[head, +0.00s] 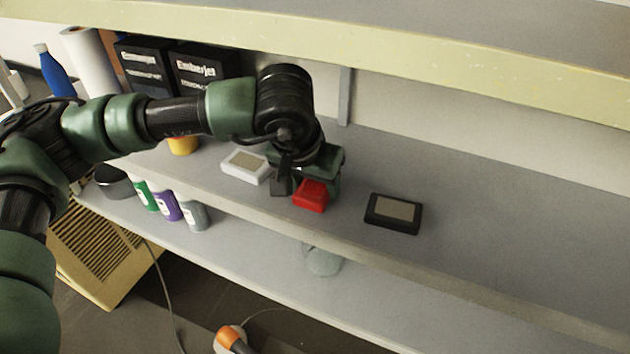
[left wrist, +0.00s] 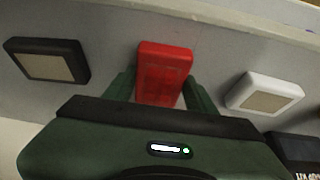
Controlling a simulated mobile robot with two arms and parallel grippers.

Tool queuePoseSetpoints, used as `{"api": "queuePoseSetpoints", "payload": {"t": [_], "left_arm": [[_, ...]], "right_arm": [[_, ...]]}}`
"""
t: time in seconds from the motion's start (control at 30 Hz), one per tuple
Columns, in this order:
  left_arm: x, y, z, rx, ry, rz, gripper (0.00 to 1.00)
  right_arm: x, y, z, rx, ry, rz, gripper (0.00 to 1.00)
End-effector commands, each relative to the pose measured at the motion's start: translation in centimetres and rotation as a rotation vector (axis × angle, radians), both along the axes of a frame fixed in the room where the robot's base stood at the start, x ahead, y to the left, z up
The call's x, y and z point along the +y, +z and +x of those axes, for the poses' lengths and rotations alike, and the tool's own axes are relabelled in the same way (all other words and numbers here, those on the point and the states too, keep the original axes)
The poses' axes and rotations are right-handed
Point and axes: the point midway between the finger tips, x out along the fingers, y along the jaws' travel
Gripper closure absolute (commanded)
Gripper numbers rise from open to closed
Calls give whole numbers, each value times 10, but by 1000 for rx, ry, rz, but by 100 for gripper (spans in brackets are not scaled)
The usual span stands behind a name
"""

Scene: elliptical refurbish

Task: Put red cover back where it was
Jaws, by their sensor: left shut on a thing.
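The red cover (head: 311,196) is at my left gripper (head: 298,190) over the upper grey shelf, between a white device and a black device. In the left wrist view the red cover (left wrist: 164,68) lies between the two green fingers of the left gripper (left wrist: 160,92), which is shut on it. I cannot tell whether the cover touches the shelf. The white device (head: 246,166), with a tan panel, is to the left of it in the head view. The black device (head: 393,212), also with a tan panel, is to the right. My right gripper is not in view.
Dark printed boxes (head: 205,64) and a white paper roll (head: 88,56) stand at the back left. Several bottles, one purple (head: 166,205), stand on the lower shelf. A yellow-edged shelf (head: 420,45) hangs above. The upper grey shelf is clear at the right.

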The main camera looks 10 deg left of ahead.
Motion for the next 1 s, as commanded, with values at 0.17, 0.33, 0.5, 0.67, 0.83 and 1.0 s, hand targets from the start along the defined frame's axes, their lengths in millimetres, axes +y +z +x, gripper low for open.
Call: {"api": "queuePoseSetpoints", "payload": {"t": [0.17,0.33,0.5,0.67,0.83,1.0], "left_arm": [[0,-1,0,0,0,0,22],[0,-1,0,0,0,0,22],[0,3,0,0,0,0,22],[1,8,-7,-4,-3,-1,22],[9,6,-47,-4,-5,-1,22],[16,8,-84,-5,-5,0,22]], "right_arm": [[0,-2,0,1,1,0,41],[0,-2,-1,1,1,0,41],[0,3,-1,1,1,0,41],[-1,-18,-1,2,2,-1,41],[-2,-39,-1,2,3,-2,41],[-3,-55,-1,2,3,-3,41]]}}
